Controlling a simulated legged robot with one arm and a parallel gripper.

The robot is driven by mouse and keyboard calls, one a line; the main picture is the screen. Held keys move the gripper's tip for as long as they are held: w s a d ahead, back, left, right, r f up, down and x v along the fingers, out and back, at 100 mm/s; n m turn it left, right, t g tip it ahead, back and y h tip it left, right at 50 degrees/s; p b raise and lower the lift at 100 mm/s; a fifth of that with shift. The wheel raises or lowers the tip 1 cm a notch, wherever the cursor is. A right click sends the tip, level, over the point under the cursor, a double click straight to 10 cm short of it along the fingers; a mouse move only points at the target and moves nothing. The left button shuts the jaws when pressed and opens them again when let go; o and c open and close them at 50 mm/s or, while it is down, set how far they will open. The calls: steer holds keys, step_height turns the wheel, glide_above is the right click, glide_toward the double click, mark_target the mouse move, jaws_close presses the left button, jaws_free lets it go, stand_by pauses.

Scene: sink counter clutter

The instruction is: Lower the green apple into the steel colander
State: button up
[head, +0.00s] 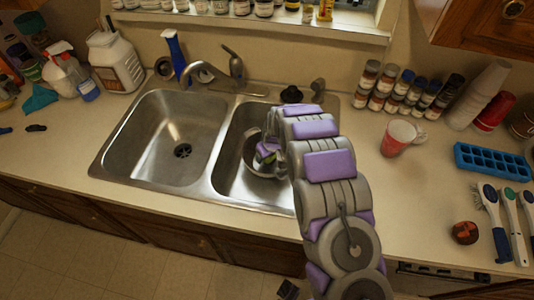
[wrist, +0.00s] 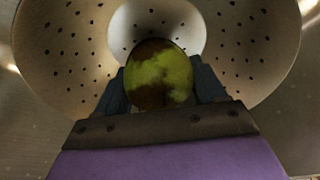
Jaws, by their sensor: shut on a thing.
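The green apple (wrist: 160,78), yellow-green with brown patches, is between the two fingers of my gripper (wrist: 160,88) in the wrist view. My gripper is shut on it. The steel colander (wrist: 62,50), with many small holes, fills the background behind the apple, and the apple lines up with its middle. I cannot tell whether the apple touches the colander's bottom. In the head view the colander (head: 250,158) sits in the right sink basin. My gripper (head: 266,152) is at the colander there, and my arm hides its right side.
The left basin (head: 165,140) is empty. A faucet (head: 236,72) stands behind the basins. On the right counter are a red and white mug (head: 398,138), several spice jars (head: 400,92), a blue ice tray (head: 492,161), several brushes (head: 508,215) and a round brown-red thing (head: 465,232).

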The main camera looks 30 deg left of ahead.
steer(key=shift+f+b, duration=0.3)
steer(key=shift+f, duration=0.5)
stand_by(0.4)
stand_by(0.4)
steer(key=o, duration=1.2)
steer(key=shift+o, duration=0.2)
